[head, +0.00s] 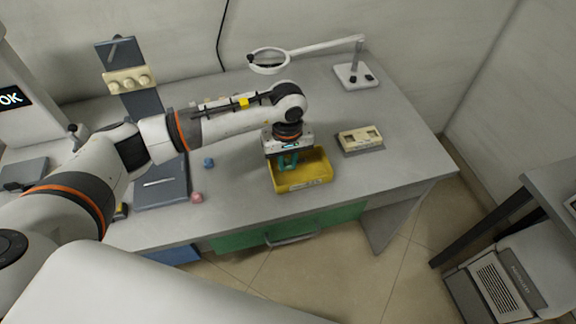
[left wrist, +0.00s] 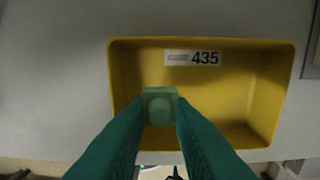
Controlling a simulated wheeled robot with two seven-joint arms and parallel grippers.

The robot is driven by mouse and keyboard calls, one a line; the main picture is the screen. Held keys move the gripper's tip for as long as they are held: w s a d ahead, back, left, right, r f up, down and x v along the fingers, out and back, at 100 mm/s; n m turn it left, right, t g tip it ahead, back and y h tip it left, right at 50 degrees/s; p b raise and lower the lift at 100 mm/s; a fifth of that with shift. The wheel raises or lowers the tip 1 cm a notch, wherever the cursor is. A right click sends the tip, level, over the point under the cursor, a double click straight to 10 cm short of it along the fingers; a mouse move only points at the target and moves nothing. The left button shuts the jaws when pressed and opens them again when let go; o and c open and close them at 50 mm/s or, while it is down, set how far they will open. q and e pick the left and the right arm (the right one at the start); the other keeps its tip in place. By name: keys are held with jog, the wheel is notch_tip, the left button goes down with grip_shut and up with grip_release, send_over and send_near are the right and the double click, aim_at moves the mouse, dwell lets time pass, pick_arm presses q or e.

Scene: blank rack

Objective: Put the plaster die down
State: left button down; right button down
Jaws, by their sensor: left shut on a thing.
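My left gripper (head: 288,162) points down over the yellow bin (head: 305,184), its teal fingers at the bin's left part. In the left wrist view the fingers (left wrist: 159,118) are shut on a small pale greenish block with a rounded face, the plaster die (left wrist: 159,94). The yellow bin (left wrist: 225,90) lies below it, with a label reading 435 on one wall. The bin floor that shows is empty. I cannot tell whether the die touches the floor. In the head view the die is hidden by the fingers. My right gripper is not in view.
A cream block with recesses (head: 360,139) stands right of the bin. A blue die (head: 208,162) and a pink die (head: 197,197) lie to the left. A ring magnifier (head: 269,62) on a stand is behind.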

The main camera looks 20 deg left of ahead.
aim_at(287, 165)
pick_arm(q)
notch_tip(287, 165, down, 3)
jog(key=shift+f+p, duration=0.1)
jog(key=shift+p, duration=0.2)
jog(key=shift+f+b, duration=0.2)
jog(key=shift+b, duration=0.1)
jog(key=c, duration=1.5)
grip_release()
jog(key=shift+c, duration=0.2)
